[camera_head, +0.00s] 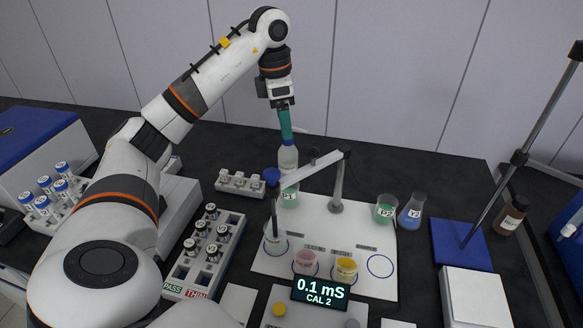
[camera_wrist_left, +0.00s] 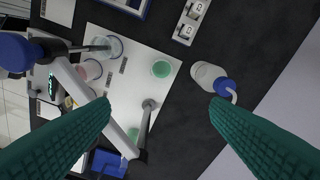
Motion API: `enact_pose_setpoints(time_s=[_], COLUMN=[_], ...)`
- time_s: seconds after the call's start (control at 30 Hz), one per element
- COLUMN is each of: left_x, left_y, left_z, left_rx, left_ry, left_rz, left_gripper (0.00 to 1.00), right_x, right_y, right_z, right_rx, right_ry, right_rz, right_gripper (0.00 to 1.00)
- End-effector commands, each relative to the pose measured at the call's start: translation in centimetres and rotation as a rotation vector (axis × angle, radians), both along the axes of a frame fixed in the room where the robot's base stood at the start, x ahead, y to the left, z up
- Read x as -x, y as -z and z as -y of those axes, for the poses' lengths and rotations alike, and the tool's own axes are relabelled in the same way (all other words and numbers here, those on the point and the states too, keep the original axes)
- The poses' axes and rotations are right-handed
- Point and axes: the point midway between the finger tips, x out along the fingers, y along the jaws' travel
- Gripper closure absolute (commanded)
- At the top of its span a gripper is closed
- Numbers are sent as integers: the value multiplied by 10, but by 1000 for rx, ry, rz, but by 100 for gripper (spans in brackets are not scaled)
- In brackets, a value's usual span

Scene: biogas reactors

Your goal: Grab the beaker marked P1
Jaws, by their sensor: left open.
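The beaker marked P1 (camera_head: 290,198) holds green liquid and stands at the back left of the white board, partly behind the probe arm. In the left wrist view it is the green-filled round beaker (camera_wrist_left: 161,69), seen from above and ahead of the space between the fingers. My left gripper (camera_head: 286,122) is above and behind it, pointing down. Its teal fingers (camera_wrist_left: 160,104) are wide apart with nothing between them. A similar green beaker, P2 (camera_head: 385,209), stands further right. My right gripper is not in view.
A white wash bottle (camera_head: 288,160) with a blue cap stands right behind P1, close under my left gripper. The jointed probe stand (camera_head: 336,205) rises beside P1. A blue-filled flask (camera_head: 411,212) stands near P2. A vial rack (camera_head: 240,184) is left of P1.

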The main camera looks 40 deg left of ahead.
Motion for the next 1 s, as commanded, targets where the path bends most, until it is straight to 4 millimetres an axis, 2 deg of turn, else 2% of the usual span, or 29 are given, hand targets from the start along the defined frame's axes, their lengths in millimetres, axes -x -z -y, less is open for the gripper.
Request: enact_pose_setpoints(time_s=[0.03, 0.2, 0.3, 0.4, 0.5, 0.67, 1.0], left_x=[0, 0, 0, 0, 0, 0, -5], left_y=[20, 68, 96, 115, 125, 135, 187], left_z=[0, 0, 0, 0, 0, 1, 5], left_rx=[0, 1, 0, 0, 1, 0, 1], left_ry=[0, 0, 0, 0, 0, 0, 0], left_rz=[0, -1, 0, 0, 1, -3, -3], left_gripper=[29, 29, 29, 29, 29, 29, 29], right_x=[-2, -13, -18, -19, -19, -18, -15], right_y=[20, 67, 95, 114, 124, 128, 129], right_z=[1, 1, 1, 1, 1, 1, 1], right_rx=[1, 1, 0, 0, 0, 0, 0], right_ry=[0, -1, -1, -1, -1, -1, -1], right_rz=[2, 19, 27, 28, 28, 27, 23], right_gripper=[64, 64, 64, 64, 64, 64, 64])
